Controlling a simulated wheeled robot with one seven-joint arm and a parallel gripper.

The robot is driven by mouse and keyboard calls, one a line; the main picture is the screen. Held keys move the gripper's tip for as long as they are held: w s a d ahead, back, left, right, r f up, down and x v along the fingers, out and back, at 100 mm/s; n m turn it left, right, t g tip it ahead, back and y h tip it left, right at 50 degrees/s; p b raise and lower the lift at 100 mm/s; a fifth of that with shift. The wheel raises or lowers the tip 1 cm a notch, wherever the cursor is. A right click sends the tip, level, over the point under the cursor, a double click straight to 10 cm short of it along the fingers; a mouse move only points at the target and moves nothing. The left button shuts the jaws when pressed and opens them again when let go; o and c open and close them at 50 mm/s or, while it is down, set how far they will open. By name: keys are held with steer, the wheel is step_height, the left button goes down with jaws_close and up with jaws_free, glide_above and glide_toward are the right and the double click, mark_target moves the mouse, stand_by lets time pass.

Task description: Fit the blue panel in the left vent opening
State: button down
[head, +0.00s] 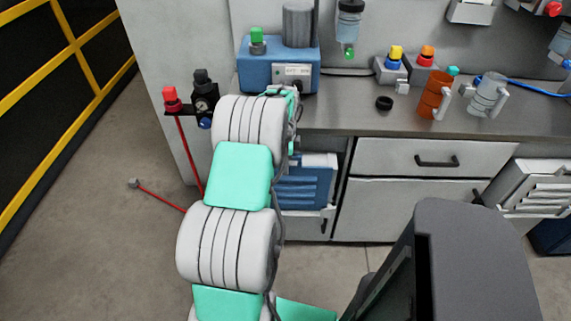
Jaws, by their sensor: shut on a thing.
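The blue panel (303,188) is a slatted piece below the bench edge, just right of my arm. It is at the front of the left cabinet bay, and its left part is hidden behind my arm. My gripper (292,149) is mostly hidden by my own wrist, at the panel's upper left, and is shut on the panel. The left vent opening is largely covered by the panel and my arm. I cannot tell whether the panel is seated in it or in front of it.
The bench (345,118) holds a blue machine (258,70), an orange mug (434,95), a grey mug (487,96) and a black ring (384,103). A drawer (390,158) is to the right. A white slatted panel (535,188) stands out at far right. A red-knobbed valve (172,100) is left.

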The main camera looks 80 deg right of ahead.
steer(key=shift+w+d+r, duration=0.2)
steer(key=shift+d+r, duration=0.3)
steer(key=shift+r, duration=0.15)
steer(key=shift+w+d+r, duration=0.1)
steer(key=shift+r, duration=0.25)
steer(key=c, duration=1.2)
jaws_free()
steer(key=r, duration=0.4)
steer(key=a+r, duration=0.1)
steer(key=r, duration=0.1)
steer(key=shift+r, duration=0.3)
